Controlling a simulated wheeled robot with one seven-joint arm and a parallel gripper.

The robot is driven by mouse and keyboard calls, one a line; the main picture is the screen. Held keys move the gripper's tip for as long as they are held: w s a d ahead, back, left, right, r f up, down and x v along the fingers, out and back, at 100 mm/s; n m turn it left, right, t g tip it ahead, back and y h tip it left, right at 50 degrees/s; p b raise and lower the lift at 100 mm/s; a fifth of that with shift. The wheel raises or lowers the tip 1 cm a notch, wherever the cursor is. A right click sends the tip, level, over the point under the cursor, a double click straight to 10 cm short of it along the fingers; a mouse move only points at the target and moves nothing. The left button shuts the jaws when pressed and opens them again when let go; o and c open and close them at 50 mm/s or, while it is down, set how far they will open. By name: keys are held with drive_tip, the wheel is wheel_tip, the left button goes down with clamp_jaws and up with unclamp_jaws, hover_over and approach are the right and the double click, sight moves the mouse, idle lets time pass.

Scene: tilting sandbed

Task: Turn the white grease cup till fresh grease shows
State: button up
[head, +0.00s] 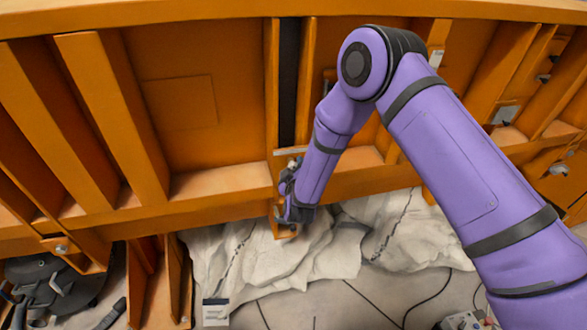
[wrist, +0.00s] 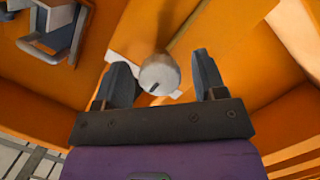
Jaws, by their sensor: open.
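In the wrist view, the white grease cup (wrist: 160,75) is a pale round cap with a small dark slot at its lower edge. It stands out from the orange frame. My gripper (wrist: 165,75) is open, with one dark finger on each side of the cup. A gap shows between the cup and each finger, so the jaws do not grip it. No grease can be made out at the cup. In the head view my gripper (head: 290,190) is at the lower part of the orange frame, and my wrist hides most of the spot; I cannot clearly tell the cup there.
Orange ribs and a ledge (head: 220,182) surround the spot. A grey metal bracket (wrist: 55,25) sits at the upper left in the wrist view. Crumpled white sheeting (head: 270,255) and dark cables lie on the floor below. A black round object (head: 50,283) is at lower left.

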drive_tip(key=shift+w, duration=0.5)
drive_tip(key=c, duration=0.9)
